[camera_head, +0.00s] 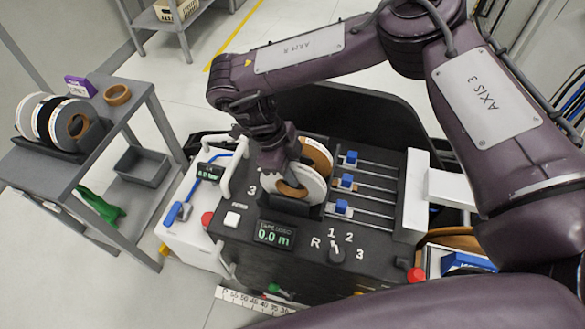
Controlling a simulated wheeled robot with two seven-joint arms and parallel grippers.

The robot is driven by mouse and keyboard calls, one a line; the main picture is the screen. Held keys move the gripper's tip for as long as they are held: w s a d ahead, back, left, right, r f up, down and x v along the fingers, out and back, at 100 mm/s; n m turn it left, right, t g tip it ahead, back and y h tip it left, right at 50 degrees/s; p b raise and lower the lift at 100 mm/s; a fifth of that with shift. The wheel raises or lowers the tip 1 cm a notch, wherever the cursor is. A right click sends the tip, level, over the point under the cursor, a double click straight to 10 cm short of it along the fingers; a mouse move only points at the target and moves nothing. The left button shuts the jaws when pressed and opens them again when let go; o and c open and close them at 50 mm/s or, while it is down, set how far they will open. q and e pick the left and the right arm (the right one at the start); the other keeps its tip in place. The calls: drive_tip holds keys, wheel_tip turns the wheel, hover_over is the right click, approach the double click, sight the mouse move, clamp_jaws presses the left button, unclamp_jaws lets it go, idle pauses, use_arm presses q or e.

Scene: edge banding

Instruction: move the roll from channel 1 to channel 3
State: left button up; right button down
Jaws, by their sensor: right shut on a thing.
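My right gripper (283,178) reaches down from above onto the dark edge banding machine (290,262). It is shut on a white roll with a brown core (311,187), which stands upright at the channels. A brown roll (318,154) stands just behind it. The gripper hides part of both rolls. A printed 3 (252,190) shows left of the white roll; the other channel labels there are hidden, so I cannot tell which channel the held roll is at. My left gripper is not in view.
Slider rails with blue knobs (342,206) lie right of the rolls. A selector knob (336,255) and a tape display reading 0.0 m (274,235) are in front. A grey cart (62,176) on the left holds several rolls (66,121) and a loose brown ring (117,94).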

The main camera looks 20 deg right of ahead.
drive_tip(key=shift+f, duration=0.2)
drive_tip(key=c, duration=1.2)
unclamp_jaws()
drive_tip(key=shift+c, duration=0.2)
drive_tip(key=shift+w+r, duration=0.1)
drive_tip(key=shift+r, duration=0.5)
drive_tip(key=v, duration=1.1)
drive_tip(key=shift+a+r+b, duration=0.2)
drive_tip(key=shift+r+b, duration=0.05)
drive_tip(key=shift+b, duration=0.05)
drive_tip(key=shift+w, duration=0.1)
